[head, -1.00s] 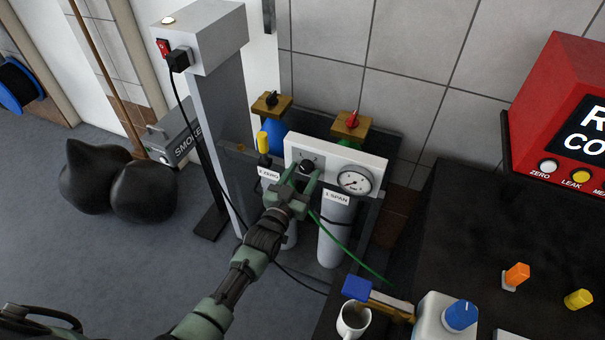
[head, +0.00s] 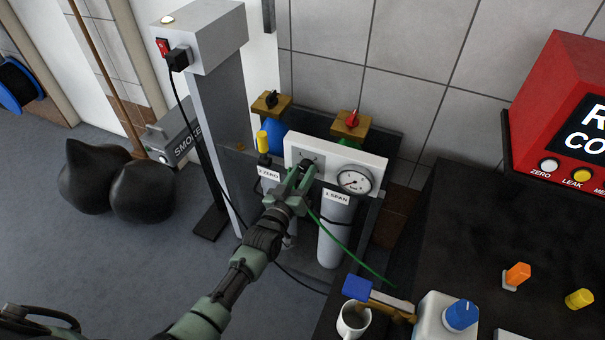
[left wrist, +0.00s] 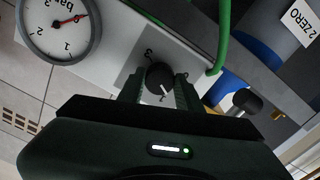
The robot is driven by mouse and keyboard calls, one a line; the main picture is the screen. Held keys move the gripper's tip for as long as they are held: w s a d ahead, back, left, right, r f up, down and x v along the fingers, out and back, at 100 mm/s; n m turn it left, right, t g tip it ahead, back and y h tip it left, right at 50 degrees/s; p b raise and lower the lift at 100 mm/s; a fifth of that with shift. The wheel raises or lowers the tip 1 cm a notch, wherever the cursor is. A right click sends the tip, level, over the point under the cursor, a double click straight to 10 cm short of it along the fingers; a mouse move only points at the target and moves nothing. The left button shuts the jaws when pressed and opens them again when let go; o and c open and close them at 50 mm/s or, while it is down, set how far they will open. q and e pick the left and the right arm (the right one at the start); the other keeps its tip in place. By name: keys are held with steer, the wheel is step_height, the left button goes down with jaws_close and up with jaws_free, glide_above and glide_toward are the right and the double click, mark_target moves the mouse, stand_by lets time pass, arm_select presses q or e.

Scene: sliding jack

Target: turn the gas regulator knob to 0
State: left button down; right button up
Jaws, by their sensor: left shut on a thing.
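The black regulator knob (head: 306,163) sits on the white panel (head: 376,169), left of a round pressure gauge (head: 354,180). My left gripper (head: 302,172) reaches the knob from the front and is shut on it. In the left wrist view the knob (left wrist: 160,79) sits between the two fingers, its white pointer mark facing down towards the palm. A 3 shows on the scale beside it; the other marks are partly hidden or too small. The gauge (left wrist: 58,27) in that view has a red needle. My right gripper is not in view.
Two gas cylinders, one labelled span (head: 335,235), stand below the panel, with a green hose (head: 345,243) in front. A grey post (head: 213,130) stands left. The dark bench (head: 460,225) at right holds a mug (head: 352,320) and a blue-knobbed box (head: 443,320).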

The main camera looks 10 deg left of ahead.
arm_select(q)
steer(key=n+b, duration=0.1)
steer(key=n, duration=0.4)
steer(key=shift+n, duration=0.3)
steer(key=n+b, duration=0.1)
steer(key=n, duration=0.4)
steer(key=shift+d+n+b, duration=0.1)
steer(key=shift+n+b, duration=0.2)
steer(key=shift+b, duration=0.05)
steer(key=c, duration=1)
jaws_free()
steer(key=shift+o, duration=0.2)
steer(key=shift+s, duration=0.1)
steer(key=s+a, duration=0.1)
steer(key=s, duration=0.6)
steer(key=shift+s+a, duration=0.25)
steer(key=shift+a, duration=0.05)
